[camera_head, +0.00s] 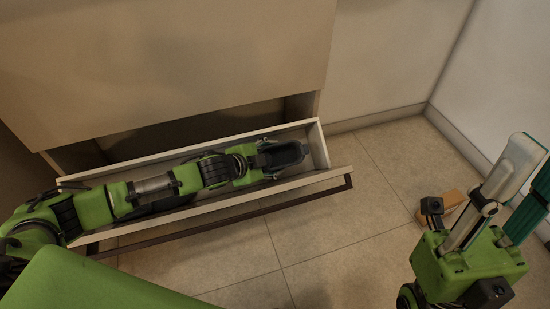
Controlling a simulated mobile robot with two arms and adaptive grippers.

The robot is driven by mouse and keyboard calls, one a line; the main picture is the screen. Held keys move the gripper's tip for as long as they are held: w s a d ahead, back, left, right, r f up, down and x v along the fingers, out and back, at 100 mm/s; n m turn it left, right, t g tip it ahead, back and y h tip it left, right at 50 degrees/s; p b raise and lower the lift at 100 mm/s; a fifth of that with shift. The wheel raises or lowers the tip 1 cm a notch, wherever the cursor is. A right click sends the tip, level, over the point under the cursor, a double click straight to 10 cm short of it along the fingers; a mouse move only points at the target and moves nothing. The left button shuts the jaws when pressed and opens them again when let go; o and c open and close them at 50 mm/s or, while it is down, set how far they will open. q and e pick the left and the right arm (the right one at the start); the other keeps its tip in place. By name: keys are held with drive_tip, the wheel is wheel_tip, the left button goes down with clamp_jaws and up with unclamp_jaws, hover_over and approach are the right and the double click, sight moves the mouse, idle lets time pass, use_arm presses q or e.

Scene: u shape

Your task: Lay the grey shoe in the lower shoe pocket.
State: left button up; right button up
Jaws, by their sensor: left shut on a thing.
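The lower shoe pocket (324,150) is pulled out from the bottom of the cabinet, a long narrow light-coloured tray. My left arm reaches along it from the left. My left gripper (268,160) is over the right part of the pocket, between its walls as seen from above. It is shut on a dark grey thing, seemingly the grey shoe (289,153), which shows at the fingertips near the pocket's right end. The gripper and arm hide part of it, and I cannot tell whether it touches the pocket floor.
The cabinet's large front panel (165,60) stands above the pocket. A dark handle bar (225,218) runs along the pocket's front. A small brown block (454,199) is on the floor at the right, beside green, white and teal parts. The tiled floor (340,240) in front is clear.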

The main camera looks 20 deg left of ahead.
use_arm(q)
drive_tip(key=shift+w, duration=0.1)
idle(0.3)
drive_tip(key=shift+w+a+f+b, duration=0.35)
drive_tip(key=shift+w+f, duration=0.1)
drive_tip(key=shift+f, duration=0.3)
drive_tip(key=shift+w+a+f+b, duration=0.3)
drive_tip(key=shift+w+f, duration=0.15)
drive_tip(key=shift+f, duration=0.25)
drive_tip(key=shift+w+a+f, duration=0.1)
drive_tip(key=shift+w+f, duration=0.1)
drive_tip(key=shift+f, duration=0.15)
drive_tip(key=o, duration=1.4)
drive_tip(key=shift+a+f, duration=0.1)
drive_tip(key=shift+f, duration=0.05)
